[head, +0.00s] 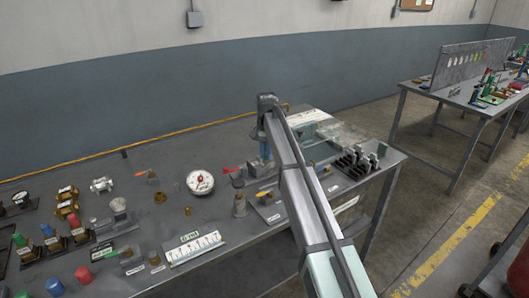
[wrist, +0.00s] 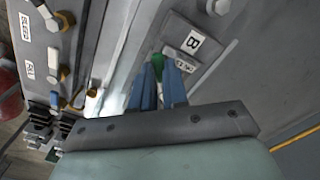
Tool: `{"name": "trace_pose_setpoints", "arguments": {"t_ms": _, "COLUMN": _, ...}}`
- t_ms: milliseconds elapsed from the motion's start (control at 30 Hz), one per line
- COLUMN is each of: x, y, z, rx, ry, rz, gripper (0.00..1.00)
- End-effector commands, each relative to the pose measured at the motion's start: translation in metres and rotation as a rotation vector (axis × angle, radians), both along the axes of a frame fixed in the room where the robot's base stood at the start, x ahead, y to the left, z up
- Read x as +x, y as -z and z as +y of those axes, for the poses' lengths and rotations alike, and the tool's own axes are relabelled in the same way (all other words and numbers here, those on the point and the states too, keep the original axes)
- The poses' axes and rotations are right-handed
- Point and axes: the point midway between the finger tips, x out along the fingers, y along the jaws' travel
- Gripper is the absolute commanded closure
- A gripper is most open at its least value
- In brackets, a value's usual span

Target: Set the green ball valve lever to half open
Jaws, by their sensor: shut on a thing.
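The green lever (wrist: 157,62) shows in the wrist view as a small green patch between the blue fingers of my gripper (wrist: 160,78). My gripper is shut on it, with one finger on each side. The fingers hide most of the lever and the valve body below, so its angle is hard to tell. It sits beside a grey plate with a label "B" (wrist: 194,42) and a smaller label (wrist: 186,65) that I cannot read. In the head view my arm reaches over the bench and I cannot make out the green lever there.
In the head view a red lever (head: 232,170), a round gauge (head: 200,182) and several fittings stand left of my arm on the grey bench (head: 225,268).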

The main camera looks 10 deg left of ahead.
Motion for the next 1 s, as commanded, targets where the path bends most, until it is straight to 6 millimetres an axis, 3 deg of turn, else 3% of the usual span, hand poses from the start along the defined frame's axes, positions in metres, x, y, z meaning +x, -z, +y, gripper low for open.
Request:
{"name": "trace_pose_setpoints", "arguments": {"t_ms": 300, "x": -0.0005, "y": -0.0003, "z": -0.0039, "rx": 0.001, "ry": -0.099, "rz": 0.0, "gripper": 1.0}}
{"name": "trace_pose_setpoints", "arguments": {"t_ms": 767, "x": -0.0004, "y": -0.0002, "z": -0.0043, "rx": 0.001, "ry": -0.11, "rz": 0.0, "gripper": 1.0}}
{"name": "trace_pose_setpoints", "arguments": {"t_ms": 800, "x": -0.0003, "y": -0.0002, "z": -0.0042, "rx": 0.001, "ry": -0.11, "rz": 0.0, "gripper": 0.84}}
{"name": "trace_pose_setpoints", "arguments": {"t_ms": 1000, "x": -0.0003, "y": -0.0002, "z": -0.0043, "rx": 0.001, "ry": -0.109, "rz": 0.0, "gripper": 0.65}}
